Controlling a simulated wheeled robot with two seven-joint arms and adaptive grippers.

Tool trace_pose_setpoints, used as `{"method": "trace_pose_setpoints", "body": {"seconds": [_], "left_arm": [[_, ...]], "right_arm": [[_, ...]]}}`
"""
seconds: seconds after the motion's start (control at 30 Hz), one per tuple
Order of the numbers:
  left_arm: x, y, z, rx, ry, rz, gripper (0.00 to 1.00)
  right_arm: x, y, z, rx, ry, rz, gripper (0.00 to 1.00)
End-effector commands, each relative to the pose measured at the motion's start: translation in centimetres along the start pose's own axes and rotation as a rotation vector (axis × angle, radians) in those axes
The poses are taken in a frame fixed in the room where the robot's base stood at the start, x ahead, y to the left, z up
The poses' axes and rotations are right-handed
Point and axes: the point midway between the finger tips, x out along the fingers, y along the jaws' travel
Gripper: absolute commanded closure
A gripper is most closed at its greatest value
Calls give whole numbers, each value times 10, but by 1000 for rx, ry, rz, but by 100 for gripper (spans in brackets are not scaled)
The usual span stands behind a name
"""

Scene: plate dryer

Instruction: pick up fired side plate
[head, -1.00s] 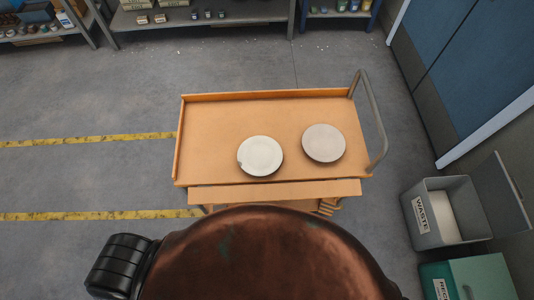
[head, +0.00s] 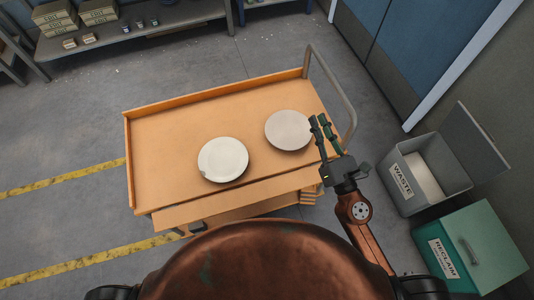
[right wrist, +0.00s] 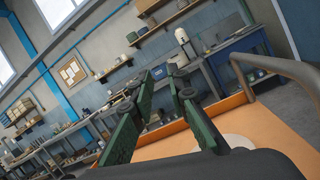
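Two round plates lie flat and apart on the orange cart top. The left plate (head: 223,160) is whiter, with a small dark nick or mark on its lower left rim. The right plate (head: 288,130) is greyer and duller. I cannot tell for sure which is the fired side plate. My right gripper (head: 319,121) is open and empty, with its green fingers just right of the greyer plate's rim. Its height above the cart is unclear. The right wrist view shows the parted fingers (right wrist: 160,82) and part of one pale plate (right wrist: 238,142). My left gripper is out of view.
The cart (head: 165,140) has a raised rim and a grey handle (head: 333,85) on its right. A grey waste bin (head: 408,181) with an open lid and a green reclaim box (head: 480,245) stand at right. Shelves (head: 170,20) stand at the back.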

Motion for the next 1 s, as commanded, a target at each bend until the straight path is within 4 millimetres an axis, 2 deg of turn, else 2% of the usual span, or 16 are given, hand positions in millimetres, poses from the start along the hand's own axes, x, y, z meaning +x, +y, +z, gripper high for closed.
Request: {"method": "trace_pose_setpoints", "body": {"seconds": [0.03, 0.07, 0.1, 0.17, 0.2, 0.3, 0.43, 0.6, 0.87, 1.0], "left_arm": [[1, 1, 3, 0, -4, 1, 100], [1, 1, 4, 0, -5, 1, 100], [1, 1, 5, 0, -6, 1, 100], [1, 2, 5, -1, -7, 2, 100], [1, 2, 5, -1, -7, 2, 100], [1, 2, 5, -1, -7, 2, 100], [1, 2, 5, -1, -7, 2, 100], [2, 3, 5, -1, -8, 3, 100], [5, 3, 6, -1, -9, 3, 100], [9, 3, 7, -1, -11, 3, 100]], "right_arm": [[6, 46, -16, -255, 24, 164, 85], [5, 71, -30, -408, 37, 256, 85], [2, 98, -52, -601, 51, 375, 85], [-9, 126, -90, -871, 70, 543, 85], [-18, 137, -116, -1035, 82, 646, 85], [-40, 142, -173, -1370, 106, 864, 85], [-59, 129, -218, -1636, 130, 1045, 85], [-64, 122, -243, -1744, 142, 1125, 85], [-49, 131, -263, -1743, 141, 1124, 85], [-38, 137, -279, -1739, 142, 1122, 85]]}}
